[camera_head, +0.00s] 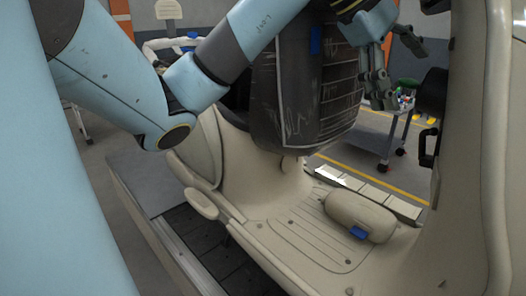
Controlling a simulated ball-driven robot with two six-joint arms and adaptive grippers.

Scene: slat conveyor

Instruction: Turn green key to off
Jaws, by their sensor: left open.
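I cannot make out a green key in this view. A cream-coloured vehicle body (285,215) stands in front of me, with a dark ribbed, scuffed panel (285,95) upright in its middle. My left gripper (402,74) is at the upper right, by the right edge of the dark panel. Its fingers are spread, with nothing seen between them. My left arm crosses the top of the view and hides what lies behind it. My right gripper is not in view.
A cream rounded box with a blue tab (358,215) sits on the vehicle's floor. A cream pillar (490,150) bounds the right side. Dark conveyor slats (205,240) run at the lower left. A grey cart (375,140) with small coloured items stands behind.

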